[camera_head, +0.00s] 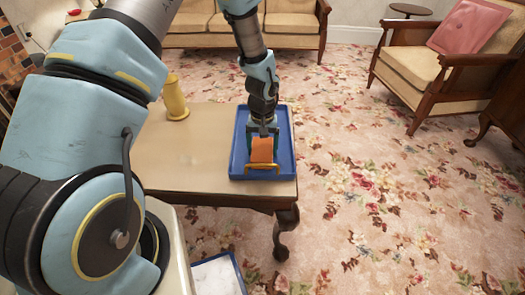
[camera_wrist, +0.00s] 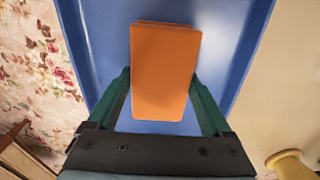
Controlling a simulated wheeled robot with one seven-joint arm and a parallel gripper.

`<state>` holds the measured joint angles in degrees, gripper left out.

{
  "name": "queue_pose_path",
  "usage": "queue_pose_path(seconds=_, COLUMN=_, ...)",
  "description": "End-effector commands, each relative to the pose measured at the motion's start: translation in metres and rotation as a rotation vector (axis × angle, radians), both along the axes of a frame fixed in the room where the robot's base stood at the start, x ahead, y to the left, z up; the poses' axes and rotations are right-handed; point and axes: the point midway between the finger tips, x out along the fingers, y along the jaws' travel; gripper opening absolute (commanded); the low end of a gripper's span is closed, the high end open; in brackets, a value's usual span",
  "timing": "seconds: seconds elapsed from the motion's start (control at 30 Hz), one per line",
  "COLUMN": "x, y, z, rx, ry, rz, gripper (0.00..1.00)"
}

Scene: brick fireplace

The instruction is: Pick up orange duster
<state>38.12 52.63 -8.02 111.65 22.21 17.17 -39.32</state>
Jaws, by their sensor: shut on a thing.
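The orange duster (camera_head: 262,150) is a flat orange block in the blue tray (camera_head: 285,135) on the wooden table. In the wrist view the duster (camera_wrist: 163,70) stands between the two green fingers of my gripper (camera_wrist: 160,95). My gripper (camera_head: 263,137) is shut on it from above, with a finger on each side. The tray's blue floor and side walls (camera_wrist: 242,50) show around the duster in the wrist view. I cannot tell whether the duster touches the tray floor.
A yellow handle-like object (camera_head: 262,167) lies at the tray's near edge. A yellow vase-shaped object (camera_head: 175,98) stands on the table (camera_head: 200,150) to the left, with bare tabletop between. An armchair (camera_head: 425,70) and sofa (camera_head: 290,25) stand behind. Flowered carpet (camera_head: 350,180) is clear at right.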

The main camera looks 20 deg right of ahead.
Motion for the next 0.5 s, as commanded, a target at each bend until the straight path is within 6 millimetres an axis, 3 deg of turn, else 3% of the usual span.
queue_pose_path(seconds=0.17, x=0.001, y=-0.001, z=0.016, rx=-0.002, ry=-0.002, rz=0.002, gripper=0.21)
queue_pose_path(seconds=0.5, x=0.000, y=0.000, z=0.080, rx=-0.003, ry=-0.002, rz=0.001, gripper=0.21)
